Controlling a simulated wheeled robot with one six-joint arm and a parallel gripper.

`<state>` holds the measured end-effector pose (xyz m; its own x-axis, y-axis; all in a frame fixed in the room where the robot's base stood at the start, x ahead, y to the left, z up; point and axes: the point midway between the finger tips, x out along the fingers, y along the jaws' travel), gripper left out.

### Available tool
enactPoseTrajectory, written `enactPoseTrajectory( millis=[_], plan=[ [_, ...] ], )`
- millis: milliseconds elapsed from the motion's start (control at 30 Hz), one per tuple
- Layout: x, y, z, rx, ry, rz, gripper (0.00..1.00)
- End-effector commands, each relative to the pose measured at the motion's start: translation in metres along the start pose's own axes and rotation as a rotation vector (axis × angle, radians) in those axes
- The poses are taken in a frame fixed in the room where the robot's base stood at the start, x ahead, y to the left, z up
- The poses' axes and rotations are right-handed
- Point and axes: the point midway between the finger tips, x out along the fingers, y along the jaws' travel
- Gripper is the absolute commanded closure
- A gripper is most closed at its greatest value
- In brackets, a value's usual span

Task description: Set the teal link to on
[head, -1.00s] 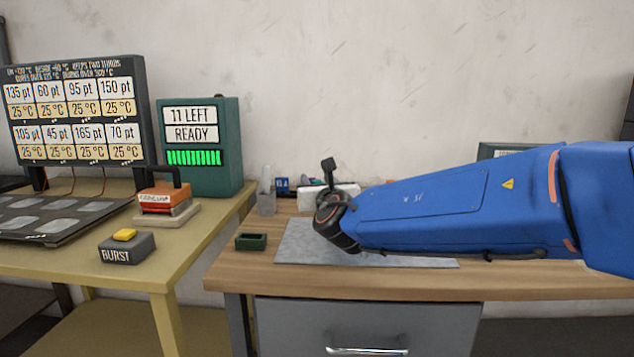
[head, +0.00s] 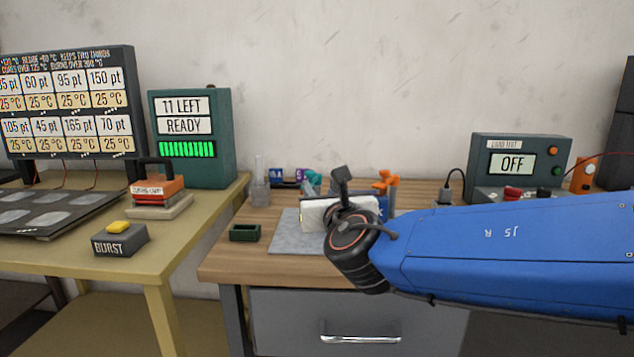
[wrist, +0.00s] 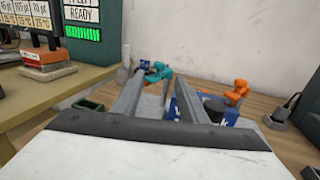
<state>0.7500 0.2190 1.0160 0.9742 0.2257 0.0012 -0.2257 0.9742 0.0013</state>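A teal part (head: 312,181), which looks like the teal link, stands at the back of the wooden bench. It also shows in the wrist view (wrist: 158,72), beyond my fingers and partly hidden near the left one. Its setting is too small to read. My gripper (wrist: 165,80) is open, with its two grey fingers apart and nothing clearly held between them. It points toward the back of the bench, with the teal part ahead. In the head view my wrist hides most of the gripper.
Orange parts (head: 386,181) stand right of the teal part, with a blue item (wrist: 222,110) near them. A grey mat (head: 290,240) and a green tray (head: 245,232) lie on the bench. A tester reading OFF (head: 513,163) stands at right. A clear beaker (head: 260,190) stands at left.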

Motion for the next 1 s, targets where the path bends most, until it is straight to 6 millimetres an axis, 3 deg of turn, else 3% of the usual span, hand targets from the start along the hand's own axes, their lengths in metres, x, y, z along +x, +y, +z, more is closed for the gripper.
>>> enactPoseTrajectory(
  millis=[100, 300, 700, 733, 900, 1000],
  plan=[
    [-0.02, 0.0, 0.0, 0.001, -0.001, 0.002, 0.61],
    [-0.04, 0.0, 0.0, 0.0, -0.001, 0.0, 0.61],
    [-0.046, -0.001, 0.0, 0.0, 0.0, -0.001, 0.61],
    [-0.046, -0.001, 0.0, 0.0, 0.0, -0.001, 0.64],
    [-0.038, -0.01, 0.008, 0.044, 0.002, -0.047, 1.0],
    [-0.022, -0.03, 0.023, 0.141, 0.01, -0.142, 1.0]
  ],
)
